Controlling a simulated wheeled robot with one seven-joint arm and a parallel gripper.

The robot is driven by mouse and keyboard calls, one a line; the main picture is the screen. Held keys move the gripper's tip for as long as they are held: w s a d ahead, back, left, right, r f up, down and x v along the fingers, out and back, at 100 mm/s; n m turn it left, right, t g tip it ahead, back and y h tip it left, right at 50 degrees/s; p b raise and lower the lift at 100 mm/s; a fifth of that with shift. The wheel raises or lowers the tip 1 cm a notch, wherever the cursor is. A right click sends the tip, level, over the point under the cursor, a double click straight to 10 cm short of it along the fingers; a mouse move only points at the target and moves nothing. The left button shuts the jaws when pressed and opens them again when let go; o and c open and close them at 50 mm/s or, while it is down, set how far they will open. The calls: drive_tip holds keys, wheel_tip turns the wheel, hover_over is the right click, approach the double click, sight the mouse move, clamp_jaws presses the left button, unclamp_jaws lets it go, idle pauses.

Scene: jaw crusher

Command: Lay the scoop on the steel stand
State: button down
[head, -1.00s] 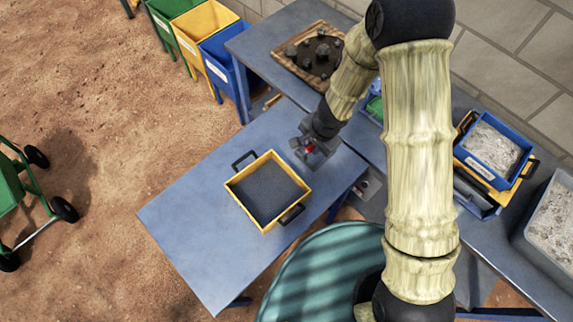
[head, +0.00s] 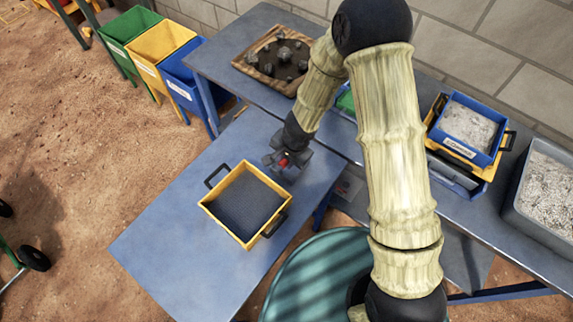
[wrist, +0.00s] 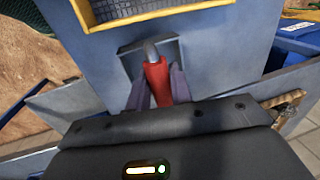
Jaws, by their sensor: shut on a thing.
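My gripper (head: 286,160) is over the far right part of the blue table, beside the yellow-framed sieve. It is shut on the red handle of the scoop (wrist: 157,82), which also shows as a small red spot in the head view (head: 284,162). A grey neck runs forward from the handle in the wrist view. Around its tip is a square grey shape with a pale rim (wrist: 181,52); I cannot tell whether this is the scoop's pan or the steel stand. I cannot tell whether the scoop touches anything beneath.
The yellow-framed sieve (head: 208,206) with dark mesh sits on the blue table (head: 160,245), close left of my gripper. A wooden tray of rocks (head: 244,66) is on the back bench. Blue and yellow trays (head: 432,127) stand right. The table's near left is clear.

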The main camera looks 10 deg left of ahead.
sight(287, 172)
drive_tip(key=shift+d+b+x, duration=0.15)
drive_tip(key=shift+b+x, duration=0.5)
drive_tip(key=shift+x, duration=0.2)
drive_tip(key=shift+d+b+x, duration=0.2)
drive_tip(key=shift+b+x, duration=0.45)
drive_tip(key=shift+x, duration=0.2)
drive_tip(key=shift+s+f, duration=0.15)
drive_tip(key=c, duration=1.3)
unclamp_jaws()
drive_tip(key=shift+o, duration=0.2)
drive_tip(key=w+p+v, duration=0.1)
drive_tip(key=p+v, duration=0.7)
drive_tip(key=v, duration=0.4)
drive_tip(key=shift+s+p, duration=0.3)
drive_tip(key=shift+s, duration=0.2)
